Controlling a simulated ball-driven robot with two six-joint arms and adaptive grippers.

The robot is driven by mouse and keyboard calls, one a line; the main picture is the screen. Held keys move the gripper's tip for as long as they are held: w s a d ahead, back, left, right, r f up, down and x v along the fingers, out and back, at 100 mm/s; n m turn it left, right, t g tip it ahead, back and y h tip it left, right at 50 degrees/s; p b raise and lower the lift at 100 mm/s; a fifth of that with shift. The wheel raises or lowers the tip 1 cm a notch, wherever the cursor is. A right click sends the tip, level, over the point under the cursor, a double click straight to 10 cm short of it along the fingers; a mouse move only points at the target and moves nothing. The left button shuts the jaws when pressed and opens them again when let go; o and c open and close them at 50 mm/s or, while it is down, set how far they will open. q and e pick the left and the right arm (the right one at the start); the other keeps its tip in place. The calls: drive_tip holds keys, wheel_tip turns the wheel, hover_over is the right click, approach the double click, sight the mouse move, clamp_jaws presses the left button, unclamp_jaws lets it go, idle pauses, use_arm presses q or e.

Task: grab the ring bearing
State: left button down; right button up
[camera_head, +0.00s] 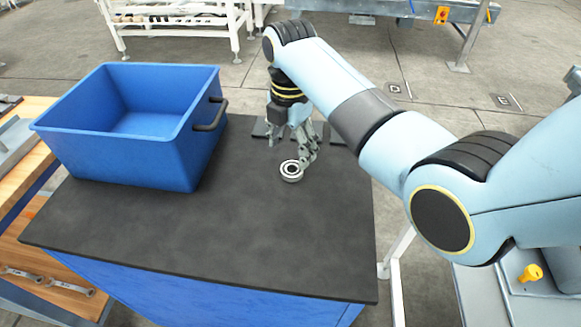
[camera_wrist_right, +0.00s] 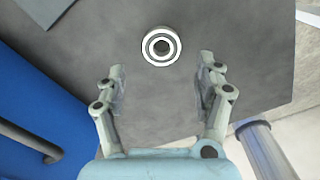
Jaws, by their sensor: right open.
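The ring bearing (camera_head: 291,171) is a small metal ring with a dark centre. It lies flat on the dark table top (camera_head: 200,235), right of the blue bin. My right gripper (camera_head: 291,152) is just behind and above it, pointing down. In the right wrist view the ring bearing (camera_wrist_right: 161,46) lies ahead of the open fingers of my right gripper (camera_wrist_right: 163,84), roughly centred between them, with nothing in the jaws. My left gripper is not in view.
A blue bin (camera_head: 135,150) with a dark handle stands on the table's left, close to my right gripper. Flat dark plates (camera_head: 262,129) lie at the table's back edge. A wooden bench (camera_head: 20,150) is at left. The table front is clear.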

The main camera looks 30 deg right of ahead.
sight(290, 166)
drive_tip(key=shift+f, duration=0.35)
wheel_tip(290, 166, down, 5)
drive_tip(key=shift+s+f, duration=0.1)
drive_tip(key=shift+s, duration=0.05)
drive_tip(key=shift+c, duration=0.5)
drive_tip(key=c, duration=1.1)
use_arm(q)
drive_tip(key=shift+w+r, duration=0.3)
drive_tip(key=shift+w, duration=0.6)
use_arm(e)
drive_tip(key=shift+c, duration=0.7)
